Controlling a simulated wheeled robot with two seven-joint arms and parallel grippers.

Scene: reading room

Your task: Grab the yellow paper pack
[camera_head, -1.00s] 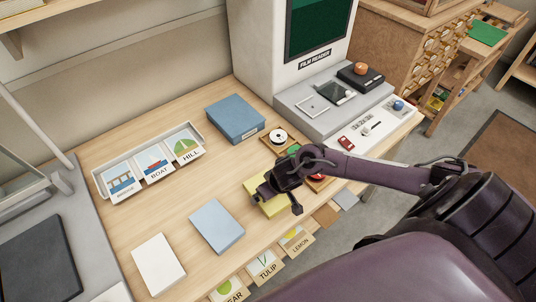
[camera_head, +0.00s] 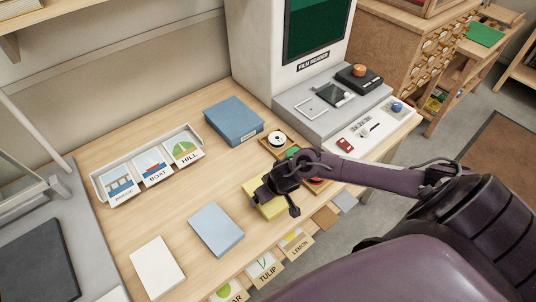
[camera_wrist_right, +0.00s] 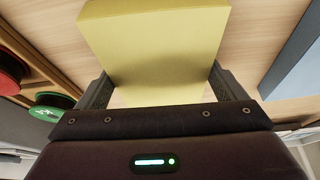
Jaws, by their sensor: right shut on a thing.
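The yellow paper pack (camera_head: 266,205) lies at the middle right of the wooden table (camera_head: 185,222), partly hidden by my right gripper (camera_head: 277,190) in the head view. In the right wrist view the pack (camera_wrist_right: 155,40) fills the space between the two fingers of my right gripper (camera_wrist_right: 158,92). The fingers are shut on its sides. I cannot tell whether the pack is clear of the tabletop. My left gripper is not in view.
A light blue pack (camera_head: 216,229) and a white pack (camera_head: 158,265) lie to the left. A blue box (camera_head: 234,120) and a picture-card tray (camera_head: 150,168) stand behind. A wooden tray (camera_head: 268,143) with reels sits close to the gripper. Picture cards hang along the front edge.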

